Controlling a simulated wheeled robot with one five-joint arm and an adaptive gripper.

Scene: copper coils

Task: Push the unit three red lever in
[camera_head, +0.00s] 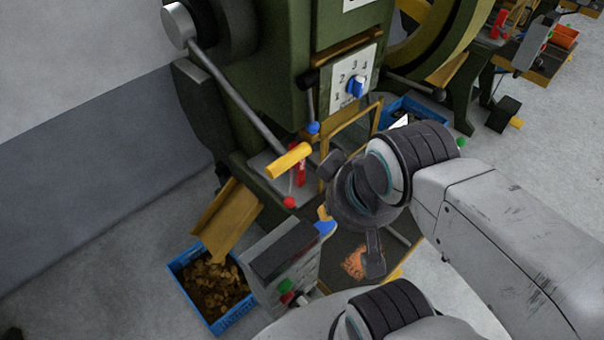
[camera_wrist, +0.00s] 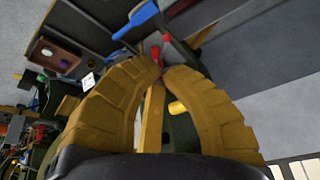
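A lever with a red ball (camera_head: 289,202) sticks out low on the front of the green machine (camera_head: 275,70). In the wrist view a red knob (camera_wrist: 155,54) shows just beyond my fingertips. I cannot tell whether they touch it. My gripper (camera_wrist: 162,69) has two curved yellow fingers whose tips come almost together, with nothing visible held between them. In the head view my gripper (camera_head: 322,212) is mostly hidden behind my wrist, just right of the red ball. No unit number can be made out.
A thick yellow handle (camera_head: 289,160) and a blue ball lever (camera_head: 313,127) are above the red ball. A control box (camera_head: 285,255) stands below it. A blue crate of copper pieces (camera_head: 187,290) is at lower left. A dial plate (camera_head: 352,82) is higher up.

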